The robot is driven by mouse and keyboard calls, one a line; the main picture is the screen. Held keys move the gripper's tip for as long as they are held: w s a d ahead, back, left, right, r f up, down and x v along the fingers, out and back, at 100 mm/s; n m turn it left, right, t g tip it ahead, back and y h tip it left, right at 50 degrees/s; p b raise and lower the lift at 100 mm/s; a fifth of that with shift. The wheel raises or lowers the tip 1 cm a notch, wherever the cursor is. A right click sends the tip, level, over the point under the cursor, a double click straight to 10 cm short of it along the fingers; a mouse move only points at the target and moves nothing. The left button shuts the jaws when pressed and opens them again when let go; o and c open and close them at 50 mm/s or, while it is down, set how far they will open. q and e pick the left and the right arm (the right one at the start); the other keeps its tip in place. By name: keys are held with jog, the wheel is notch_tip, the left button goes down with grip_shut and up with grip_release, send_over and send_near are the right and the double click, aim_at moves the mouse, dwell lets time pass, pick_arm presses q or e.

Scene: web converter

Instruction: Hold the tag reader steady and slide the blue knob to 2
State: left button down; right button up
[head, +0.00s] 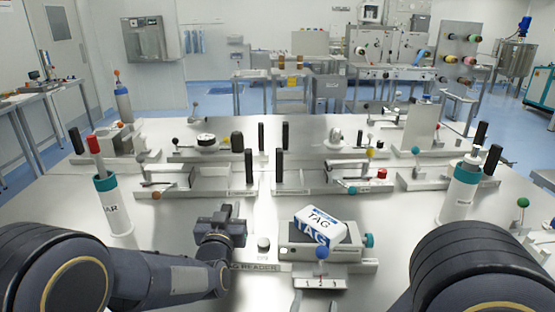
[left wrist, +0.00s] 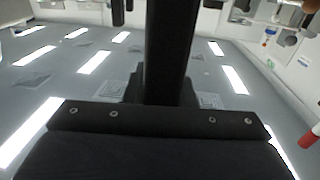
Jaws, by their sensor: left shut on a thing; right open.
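The tag reader (head: 299,251) is a grey box on a long base at the front of the table, with a white-and-blue TAG block (head: 318,226) on top. Its blue knob (head: 322,253) stands on its front side, above a small scale plate (head: 320,282) with tiny marks. I cannot tell which mark the knob is at. My left gripper (head: 232,222) is at the left end of the base, left of the box, and shut on what seems to be the reader's handle, mostly hidden. In the left wrist view a dark upright bar (left wrist: 167,50) fills the middle.
A small white-topped knob (head: 263,243) stands between my left gripper and the box. A teal knob (head: 369,241) is on the box's right side. White canisters stand at left (head: 118,212) and right (head: 457,200). Several similar fixtures with black posts fill the table behind.

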pick_arm(q)
jog(key=shift+s+f, duration=0.1)
jog(key=shift+f, duration=0.2)
jog(key=c, duration=1.5)
grip_release()
jog(key=o, duration=0.4)
jog(key=shift+r, duration=0.25)
jog(key=s, duration=0.8)
jog(key=s+a, duration=0.1)
jog(key=s, duration=0.3)
